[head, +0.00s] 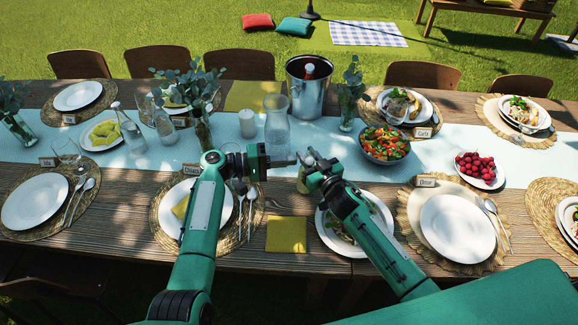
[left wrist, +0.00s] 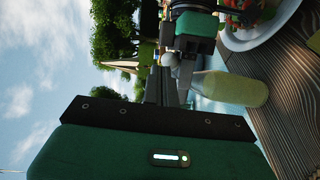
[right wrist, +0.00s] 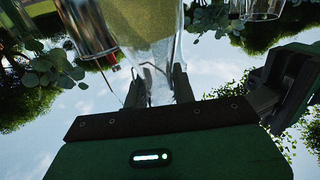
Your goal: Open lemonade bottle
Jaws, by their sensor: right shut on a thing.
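The lemonade bottle (head: 303,181), with pale yellow liquid, is between my two grippers above the table's near edge, mostly hidden in the head view. In the left wrist view the bottle (left wrist: 232,88) shows its body and neck, with a small round pale stopper (left wrist: 170,59) near the neck's end. My right gripper (head: 312,168) is shut on the bottle; in the right wrist view the fingers flank its clear, narrowing part (right wrist: 158,85). My left gripper (head: 292,160) points right, its tips close to the bottle's top. Its finger gap and any contact are unclear.
A clear carafe (head: 277,125), a white candle (head: 247,124) and a metal bucket (head: 308,95) stand behind the grippers. A plate of food (head: 342,238) lies under my right arm. A salad bowl (head: 382,158) is to the right. A clear bottle (head: 131,132) stands left.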

